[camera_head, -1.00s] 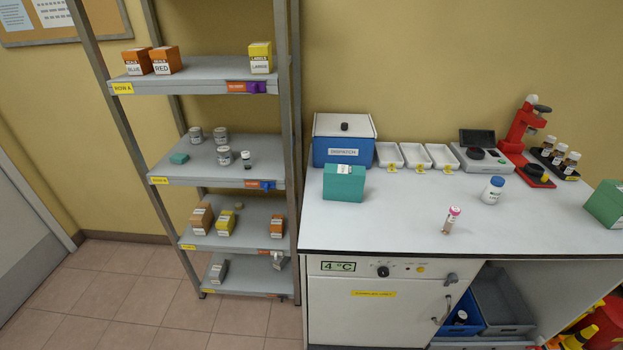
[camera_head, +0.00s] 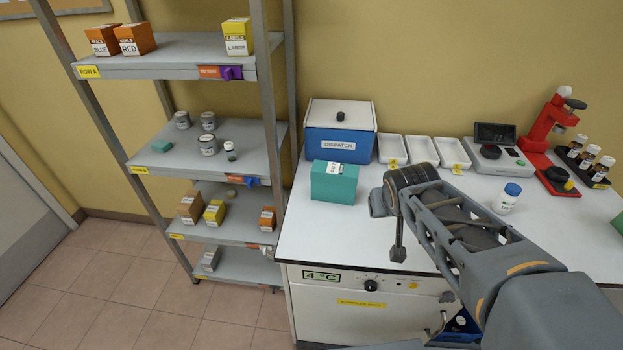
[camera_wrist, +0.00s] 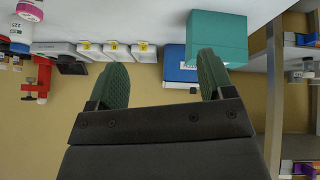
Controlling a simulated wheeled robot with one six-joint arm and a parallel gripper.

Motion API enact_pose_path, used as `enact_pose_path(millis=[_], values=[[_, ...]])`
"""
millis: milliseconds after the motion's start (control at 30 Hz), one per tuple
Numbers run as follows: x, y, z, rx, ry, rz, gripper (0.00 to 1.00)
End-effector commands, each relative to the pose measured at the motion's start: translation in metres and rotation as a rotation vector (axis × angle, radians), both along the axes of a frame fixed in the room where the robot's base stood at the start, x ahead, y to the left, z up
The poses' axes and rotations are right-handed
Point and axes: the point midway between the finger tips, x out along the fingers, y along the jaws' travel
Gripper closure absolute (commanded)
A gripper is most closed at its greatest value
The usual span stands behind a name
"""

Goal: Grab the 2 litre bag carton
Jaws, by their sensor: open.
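A teal carton (camera_head: 333,186) with a white label on top stands upright on the white counter, in front of the blue dispatch box. The label is too small to read, so I cannot tell if it is the 2 litre bag carton. In the wrist view, which is upside down, the teal carton (camera_wrist: 217,38) stands at the upper right, beyond one fingertip. My gripper (camera_wrist: 163,78) is open and empty, with its two green fingers spread. In the head view my arm reaches in from the lower right, its end above the counter to the right of the carton; its fingers are not clear there.
The blue dispatch box (camera_head: 340,142) and white trays (camera_head: 422,150) line the back of the counter. The shelf rack (camera_head: 268,110) at left holds orange and yellow cartons. A green carton (camera_head: 618,223) shows at the right edge.

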Motion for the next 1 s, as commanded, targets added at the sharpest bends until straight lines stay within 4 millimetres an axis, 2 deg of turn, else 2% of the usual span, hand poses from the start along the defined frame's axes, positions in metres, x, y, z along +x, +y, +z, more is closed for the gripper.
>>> enact_pose_path(millis=[33,100,200,333,433,533,633,800,1000], values=[[0.030,-0.017,0.015,-0.056,-0.088,-0.003,0.20],[0.074,-0.037,0.038,-0.133,-0.237,0.026,0.13],[0.136,-0.051,0.070,-0.213,-0.445,0.137,0.06],[0.198,-0.051,0.094,-0.241,-0.655,0.366,0.06],[0.228,-0.044,0.092,-0.193,-0.744,0.582,0.06],[0.239,-0.040,0.075,-0.096,-0.766,0.794,0.06],[0.235,-0.041,0.050,0.032,-0.735,0.981,0.06],[0.210,-0.050,0.008,0.255,-0.615,1.203,0.06],[0.181,-0.064,-0.020,0.434,-0.489,1.328,0.06]])
